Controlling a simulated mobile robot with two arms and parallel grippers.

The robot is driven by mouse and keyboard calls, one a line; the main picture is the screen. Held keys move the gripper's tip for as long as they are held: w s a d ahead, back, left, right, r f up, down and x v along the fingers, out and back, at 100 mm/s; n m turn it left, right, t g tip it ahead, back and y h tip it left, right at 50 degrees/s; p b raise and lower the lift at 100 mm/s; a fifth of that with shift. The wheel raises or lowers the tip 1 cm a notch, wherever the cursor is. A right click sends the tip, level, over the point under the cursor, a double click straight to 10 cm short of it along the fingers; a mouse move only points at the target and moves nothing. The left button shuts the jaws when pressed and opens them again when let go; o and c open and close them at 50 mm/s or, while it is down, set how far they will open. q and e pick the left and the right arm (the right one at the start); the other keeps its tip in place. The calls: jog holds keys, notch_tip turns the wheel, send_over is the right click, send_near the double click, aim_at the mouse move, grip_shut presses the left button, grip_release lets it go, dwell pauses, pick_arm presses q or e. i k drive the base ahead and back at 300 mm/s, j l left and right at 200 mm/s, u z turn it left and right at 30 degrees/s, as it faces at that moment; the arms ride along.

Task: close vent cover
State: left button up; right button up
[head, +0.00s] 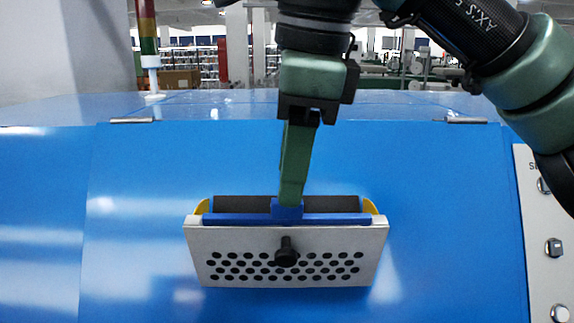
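The vent cover (220,243) is a pale metal plate with rows of round holes and a black knob at its middle. It stands out from the blue machine front, tilted, with a dark opening (235,204) showing above and behind its top edge. Yellow side pieces (370,206) flank the opening, and a blue bar (335,219) runs along the cover's top edge. My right gripper (291,200) points down from above, its tip at the blue bar's middle. Its fingers overlap in this view, so their gap is hidden, and I cannot tell whether it touches the bar. My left gripper is not in view.
The blue machine panel (130,220) surrounds the vent, with hinges (132,120) along its upper edge. A pale panel with dark knobs (554,247) stands at the right edge. A red, yellow and green signal light (147,28) rises at upper left. Space before the cover looks clear.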

aim_at(221, 257)
jog(key=k, duration=1.35)
